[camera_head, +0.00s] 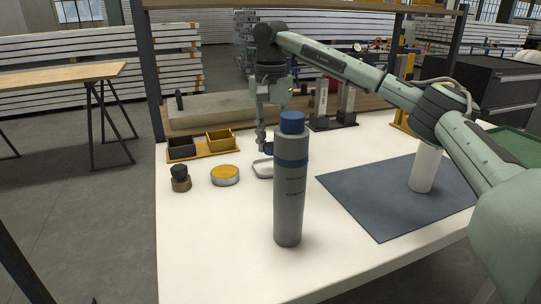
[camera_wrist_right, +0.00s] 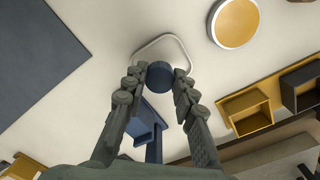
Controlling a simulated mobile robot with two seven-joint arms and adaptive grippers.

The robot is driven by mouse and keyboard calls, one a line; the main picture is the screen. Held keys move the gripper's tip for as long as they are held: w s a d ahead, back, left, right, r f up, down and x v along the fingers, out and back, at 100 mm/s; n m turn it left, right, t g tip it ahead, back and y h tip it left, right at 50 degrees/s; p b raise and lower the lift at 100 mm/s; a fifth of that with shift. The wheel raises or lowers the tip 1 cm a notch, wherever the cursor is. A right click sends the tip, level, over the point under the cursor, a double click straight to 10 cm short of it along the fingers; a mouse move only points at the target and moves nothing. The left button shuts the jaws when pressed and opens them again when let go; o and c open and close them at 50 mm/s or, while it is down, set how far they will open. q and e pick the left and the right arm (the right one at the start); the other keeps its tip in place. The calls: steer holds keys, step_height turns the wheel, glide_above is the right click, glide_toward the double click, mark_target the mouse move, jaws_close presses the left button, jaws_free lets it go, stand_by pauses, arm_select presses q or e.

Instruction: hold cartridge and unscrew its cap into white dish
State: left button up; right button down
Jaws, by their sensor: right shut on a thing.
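My right gripper (camera_head: 263,148) reaches down over the far part of the white table, close to the white dish (camera_head: 262,170). In the right wrist view its fingertips are shut on a round blue cap (camera_wrist_right: 160,73), with the white dish (camera_wrist_right: 178,43) just past it. The cap's height above the dish is hard to tell. A tall grey bottle (camera_head: 288,205) with a blue top and blue band stands upright in front. A white cylinder (camera_head: 425,168), possibly the cartridge, stands on the dark mat; my right arm hides its top. My left gripper is not in view.
A round yellow-topped tin (camera_head: 225,175) and a black-knobbed brown piece (camera_head: 181,179) sit left of the dish. Black and yellow bins (camera_head: 203,146) stand behind them. The dark mat (camera_head: 365,200) is mostly bare. The table's front left is clear.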

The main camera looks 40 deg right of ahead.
mark_target(271, 168)
steer(key=shift+w+d+f, duration=0.2)
steer(key=shift+w+f, duration=0.15)
steer(key=shift+f, duration=0.05)
step_height(271, 168, down, 3)
steer(key=shift+f, duration=0.15)
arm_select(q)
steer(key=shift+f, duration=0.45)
arm_select(e)
steer(key=shift+f, duration=0.15)
steer(key=shift+f, duration=0.1)
steer(key=c, duration=1.5)
jaws_free()
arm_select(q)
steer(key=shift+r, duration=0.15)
